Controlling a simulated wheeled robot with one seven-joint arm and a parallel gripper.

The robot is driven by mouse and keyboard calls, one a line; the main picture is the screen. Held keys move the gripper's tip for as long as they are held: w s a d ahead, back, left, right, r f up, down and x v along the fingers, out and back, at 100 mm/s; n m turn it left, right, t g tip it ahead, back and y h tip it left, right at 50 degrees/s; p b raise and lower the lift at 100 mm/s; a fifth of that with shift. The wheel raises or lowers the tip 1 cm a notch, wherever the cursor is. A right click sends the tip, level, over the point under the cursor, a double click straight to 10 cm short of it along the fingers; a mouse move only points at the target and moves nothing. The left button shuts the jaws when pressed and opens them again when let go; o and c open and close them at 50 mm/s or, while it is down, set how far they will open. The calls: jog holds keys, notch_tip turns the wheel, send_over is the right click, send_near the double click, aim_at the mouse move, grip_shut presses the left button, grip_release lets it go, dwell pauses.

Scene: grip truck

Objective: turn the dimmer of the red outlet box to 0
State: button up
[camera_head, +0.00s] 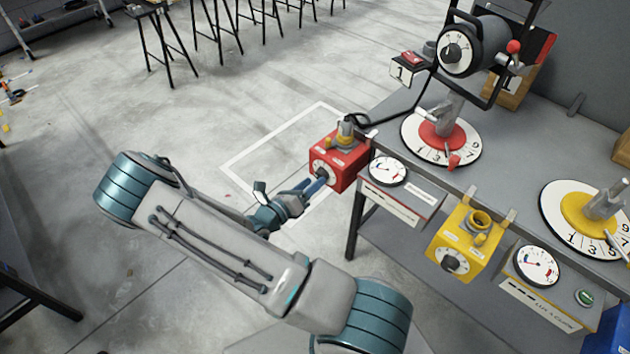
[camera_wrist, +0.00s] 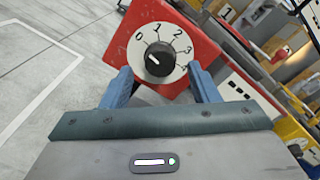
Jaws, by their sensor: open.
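The red outlet box (camera_head: 341,161) hangs at the left end of the grey workbench's front edge. In the wrist view the red box (camera_wrist: 190,30) shows a white dial plate (camera_wrist: 180,45) with numbers from 0 upward. The dimmer is a black round knob (camera_wrist: 158,60) in the plate's middle. Its small white mark points to the upper left, roughly toward 0; the exact setting is hard to tell. My gripper (camera_wrist: 159,72) is open, its blue fingers either side of the knob in the picture. Contact cannot be told. In the head view my gripper (camera_head: 316,185) is close to the box's front.
A yellow outlet box (camera_head: 463,240) hangs to the right on the bench edge. A round meter (camera_head: 388,170) lies between them. A lamp (camera_head: 470,46) stands on a red-centred numbered disc (camera_head: 420,143), its cable running to the red box. Open floor (camera_head: 210,110) lies left of the bench.

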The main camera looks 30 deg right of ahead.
jog(key=b+v, duration=0.1)
jog(key=v, duration=1)
jog(key=shift+a, duration=0.4)
jog(key=shift+s+r, duration=0.1)
jog(key=s+r+m+g+y, duration=0.1)
jog(key=s+r+m+y, duration=0.3)
jog(key=r+m, duration=0.4)
jog(key=s+r+m+g+y+p, duration=0.1)
jog(key=s+r+m+y, duration=0.4)
jog(key=m, duration=0.7)
jog(key=s+r+m+g+y+p, duration=0.1)
jog(key=s+r+m+y, duration=0.3)
jog(key=r+m+y, duration=0.4)
notch_tip(320, 180, up, 4)
jog(key=shift+s+a+r+m, duration=0.2)
jog(key=shift+s+a+m, duration=0.15)
jog(key=shift+m, duration=0.85)
